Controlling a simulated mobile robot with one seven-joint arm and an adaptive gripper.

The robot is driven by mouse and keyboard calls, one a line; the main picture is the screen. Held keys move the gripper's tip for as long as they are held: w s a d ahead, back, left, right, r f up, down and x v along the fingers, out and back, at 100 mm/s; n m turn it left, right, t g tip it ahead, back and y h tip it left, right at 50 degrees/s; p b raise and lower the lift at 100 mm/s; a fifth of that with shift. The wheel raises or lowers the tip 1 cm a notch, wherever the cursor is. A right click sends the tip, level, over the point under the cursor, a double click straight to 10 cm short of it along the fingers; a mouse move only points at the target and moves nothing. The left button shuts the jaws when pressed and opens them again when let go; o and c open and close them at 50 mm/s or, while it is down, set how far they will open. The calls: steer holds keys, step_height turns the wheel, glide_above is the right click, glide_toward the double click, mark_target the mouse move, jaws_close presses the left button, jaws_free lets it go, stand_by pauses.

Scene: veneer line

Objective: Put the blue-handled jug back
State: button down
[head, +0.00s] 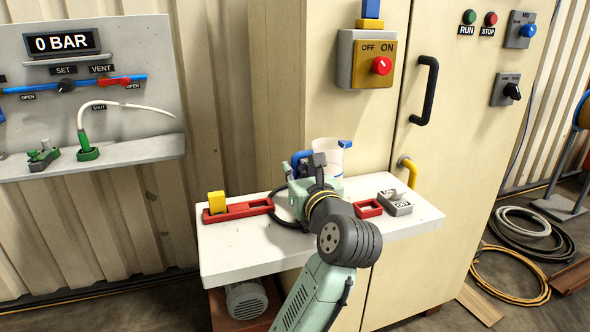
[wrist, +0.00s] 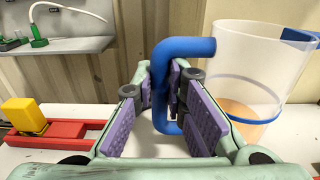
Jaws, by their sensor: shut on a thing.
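The jug is clear and whitish, with a blue spout at its rim, a blue band low down and a tan layer at the bottom; its wall (wrist: 262,60) fills the right of the wrist view. In the head view the jug (head: 334,160) shows behind my gripper (head: 316,172), at the back of the white bench. Its blue handle (wrist: 185,48) points left, towards my fingers. In the wrist view my gripper (wrist: 166,92) is shut on the handle, with a purple pad on each side. The jug's base is partly hidden, so I cannot tell whether it touches the bench.
The white bench (head: 240,257) carries a red holder with a yellow block (head: 216,202) at left, and a red frame (head: 368,208) and grey padlock-like block (head: 396,203) at right. The cabinet (head: 350,110) stands close behind. Hoses (head: 510,275) lie on the floor at right.

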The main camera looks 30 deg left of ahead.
steer(key=shift+f+b, duration=0.45)
steer(key=shift+f, duration=0.05)
steer(key=c, duration=1.6)
jaws_free()
steer(key=shift+f, duration=0.1)
steer(key=shift+c, duration=0.2)
